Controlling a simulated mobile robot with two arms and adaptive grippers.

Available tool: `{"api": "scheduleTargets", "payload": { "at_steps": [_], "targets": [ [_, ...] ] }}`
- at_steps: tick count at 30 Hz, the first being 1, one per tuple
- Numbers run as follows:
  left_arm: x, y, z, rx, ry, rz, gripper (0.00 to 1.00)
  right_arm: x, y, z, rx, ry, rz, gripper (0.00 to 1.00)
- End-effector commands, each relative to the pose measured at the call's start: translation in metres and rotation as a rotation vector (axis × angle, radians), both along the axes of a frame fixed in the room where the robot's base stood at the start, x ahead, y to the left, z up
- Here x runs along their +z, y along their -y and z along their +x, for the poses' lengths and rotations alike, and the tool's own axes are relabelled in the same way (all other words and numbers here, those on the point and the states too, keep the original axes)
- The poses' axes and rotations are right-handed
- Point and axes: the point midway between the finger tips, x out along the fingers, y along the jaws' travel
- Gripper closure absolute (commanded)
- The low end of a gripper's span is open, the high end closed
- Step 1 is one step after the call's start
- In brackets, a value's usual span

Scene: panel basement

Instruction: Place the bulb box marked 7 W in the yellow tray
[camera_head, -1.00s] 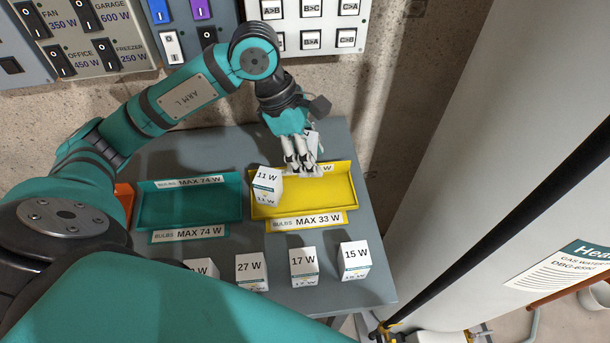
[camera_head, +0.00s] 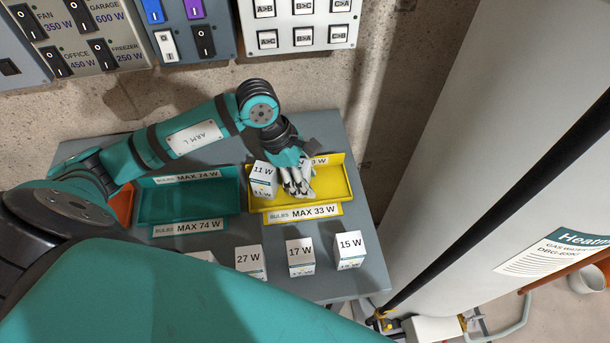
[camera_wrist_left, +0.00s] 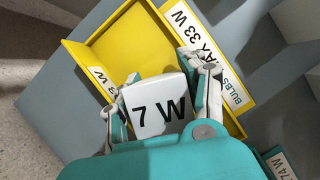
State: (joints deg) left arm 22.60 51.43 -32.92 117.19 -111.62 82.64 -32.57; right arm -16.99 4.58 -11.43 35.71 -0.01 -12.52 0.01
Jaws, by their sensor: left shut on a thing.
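The white bulb box marked 7 W (camera_wrist_left: 160,108) is between the fingers of my left gripper (camera_wrist_left: 160,88) in the left wrist view. The gripper is shut on it. In the head view my left gripper (camera_head: 298,184) is low over the yellow tray (camera_head: 330,187), labelled MAX 33 W, and hides most of the held box. The yellow tray also shows in the left wrist view (camera_wrist_left: 115,50), around and beyond the box. I cannot tell whether the box touches the tray floor. My right gripper is not in view.
A box marked 11 W (camera_head: 263,178) stands in the yellow tray's left part, close to my gripper. A teal tray (camera_head: 188,203) marked MAX 74 W is to the left. Boxes marked 27 W (camera_head: 250,262), 17 W (camera_head: 300,257) and 15 W (camera_head: 349,249) stand along the front.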

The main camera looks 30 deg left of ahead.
Motion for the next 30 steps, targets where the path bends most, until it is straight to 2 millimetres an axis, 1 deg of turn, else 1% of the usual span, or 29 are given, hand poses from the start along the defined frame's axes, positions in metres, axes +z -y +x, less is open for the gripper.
{"api": "scheduleTargets", "payload": {
  "at_steps": [3, 4, 9, 16, 19, 20, 23, 30],
  "targets": [
    [-0.004, 0.0, 0.0, 0.0, 0.0, 0.0, 0.89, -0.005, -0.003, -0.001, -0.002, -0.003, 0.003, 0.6],
    [-0.003, 0.0, 0.0, 0.0, 0.0, 0.0, 0.55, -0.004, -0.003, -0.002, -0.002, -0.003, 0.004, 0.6],
    [-0.002, 0.0, 0.0, 0.0, 0.0, 0.001, 0.34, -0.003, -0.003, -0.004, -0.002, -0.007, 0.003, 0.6],
    [-0.001, 0.0, 0.0, 0.001, 0.0, 0.0, 0.34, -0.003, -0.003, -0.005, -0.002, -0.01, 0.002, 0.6],
    [0.003, 0.0, 0.0, 0.001, 0.0, 0.0, 0.34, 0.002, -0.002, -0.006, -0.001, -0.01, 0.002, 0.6],
    [0.004, -0.002, 0.0, 0.001, 0.002, 0.001, 0.34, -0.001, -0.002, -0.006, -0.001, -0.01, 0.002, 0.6],
    [0.016, -0.008, 0.0, 0.001, 0.004, 0.003, 0.34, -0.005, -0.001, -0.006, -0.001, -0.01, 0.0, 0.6],
    [0.064, -0.027, -0.006, 0.002, 0.006, 0.004, 0.34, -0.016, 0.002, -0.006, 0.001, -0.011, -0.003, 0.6]
  ]
}}
